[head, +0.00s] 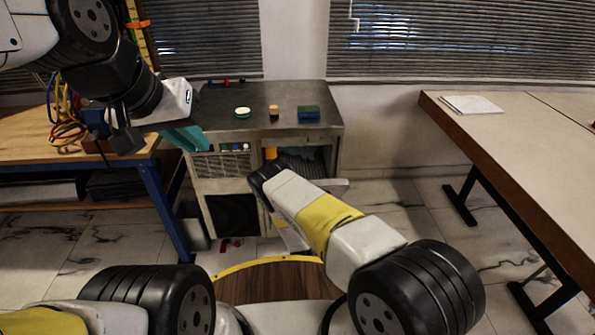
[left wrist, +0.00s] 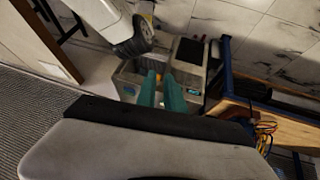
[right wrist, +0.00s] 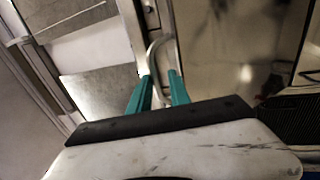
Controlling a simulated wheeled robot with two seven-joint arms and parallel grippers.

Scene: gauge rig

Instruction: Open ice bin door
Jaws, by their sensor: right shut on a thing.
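The grey metal cabinet (head: 225,182) stands ahead, with a dark opening (head: 312,160) at upper right of its front. A pale panel edge (head: 335,185) shows beside that opening; my right arm hides most of the door, so how far it stands open is unclear. In the right wrist view, my right gripper (right wrist: 160,90) has its teal fingers around a curved metal handle (right wrist: 155,48). The head view hides these fingers behind my wrist. My left gripper (head: 185,138) is empty near the cabinet's left front; its fingers show a gap in the left wrist view (left wrist: 161,92).
A pale round disc (head: 242,112), an orange block (head: 273,109) and a green-blue block (head: 309,112) sit on the cabinet top. A wooden bench (head: 40,145) with cables is left. A long table (head: 520,150) is right. Floor lies free between cabinet and table.

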